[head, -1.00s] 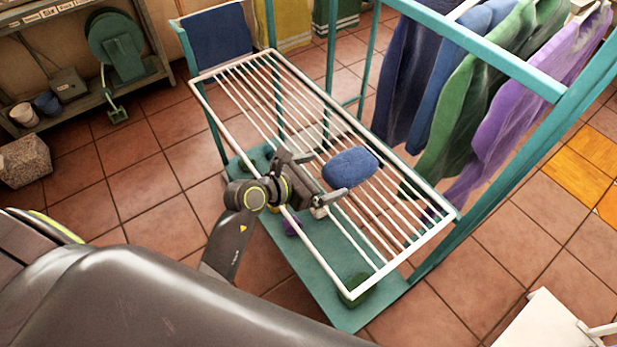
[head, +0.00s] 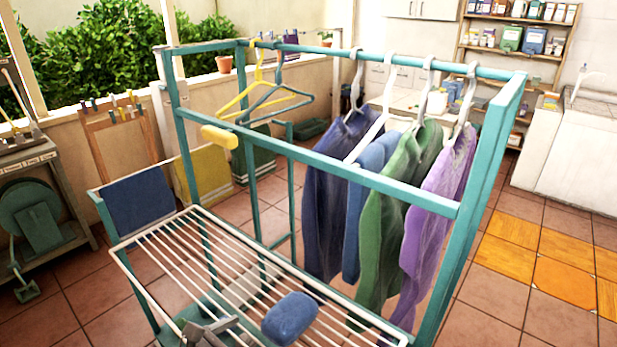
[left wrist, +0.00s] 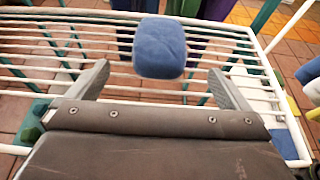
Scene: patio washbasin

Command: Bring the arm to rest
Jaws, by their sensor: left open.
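My left gripper (head: 212,332) shows in part at the bottom edge of the head view, over the front side of the white slatted rack (head: 175,237). In the left wrist view my left gripper (left wrist: 158,68) has its two fingers spread wide with nothing between them. A rounded blue bundle (head: 290,318) lies on the slats just beyond the fingers, and it also shows in the left wrist view (left wrist: 160,47). It appears apart from both fingers. Most of the left arm is out of the head view. My right gripper is in neither view.
A teal frame (head: 320,165) rises behind the rack. Dark blue, blue, green and purple garments (head: 435,205) hang from its rail, beside empty yellow and teal hangers (head: 262,92). A blue cloth (head: 140,203) hangs at the rack's left end. Tiled floor lies open at right.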

